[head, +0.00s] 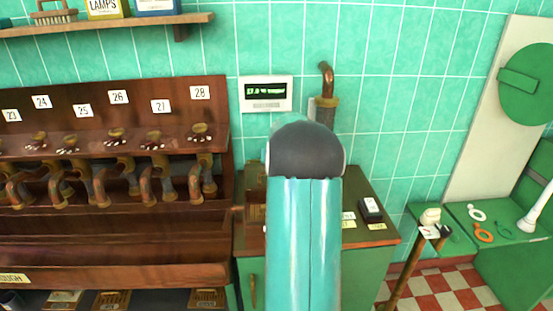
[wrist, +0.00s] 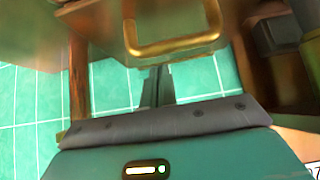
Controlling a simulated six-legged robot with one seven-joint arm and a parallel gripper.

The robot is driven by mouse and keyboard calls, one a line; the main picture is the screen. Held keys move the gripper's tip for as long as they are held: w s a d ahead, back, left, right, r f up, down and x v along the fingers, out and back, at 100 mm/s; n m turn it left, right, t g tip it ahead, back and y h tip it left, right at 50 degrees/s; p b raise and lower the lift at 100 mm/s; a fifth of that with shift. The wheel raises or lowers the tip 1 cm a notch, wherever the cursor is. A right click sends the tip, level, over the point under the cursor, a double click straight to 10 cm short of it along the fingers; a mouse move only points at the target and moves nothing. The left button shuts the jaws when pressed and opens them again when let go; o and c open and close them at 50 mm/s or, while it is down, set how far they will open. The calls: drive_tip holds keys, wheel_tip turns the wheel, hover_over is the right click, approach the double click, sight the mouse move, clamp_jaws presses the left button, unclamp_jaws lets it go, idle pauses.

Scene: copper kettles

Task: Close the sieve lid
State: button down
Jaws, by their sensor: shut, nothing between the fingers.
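My gripper (wrist: 156,84) shows in the wrist view as two dark, slim fingers side by side, shut and empty. Just beyond them is a brass-coloured square loop (wrist: 172,38) on a brownish body at the top edge. I cannot tell whether it belongs to the sieve lid, or whether the fingers touch it. In the head view my teal arm covers the middle of the green cabinet, and my gripper is hidden behind it. A brown wooden piece (head: 254,190) shows at the arm's left, possibly part of the sieve. The lid's position cannot be made out.
A wooden rack (head: 110,245) with numbered copper spouts stands left. A copper pipe (head: 326,82) rises behind my arm. A small black-and-white box (head: 370,208) lies on the cabinet top (head: 377,234). A green bench (head: 510,222) with small tools is at right.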

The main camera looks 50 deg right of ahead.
drive_tip(key=shift+s+a+f, duration=0.25)
drive_tip(key=shift+s+a, duration=0.15)
drive_tip(key=shift+a, duration=0.15)
drive_tip(key=shift+s+a, duration=0.2)
drive_tip(key=shift+s, duration=0.05)
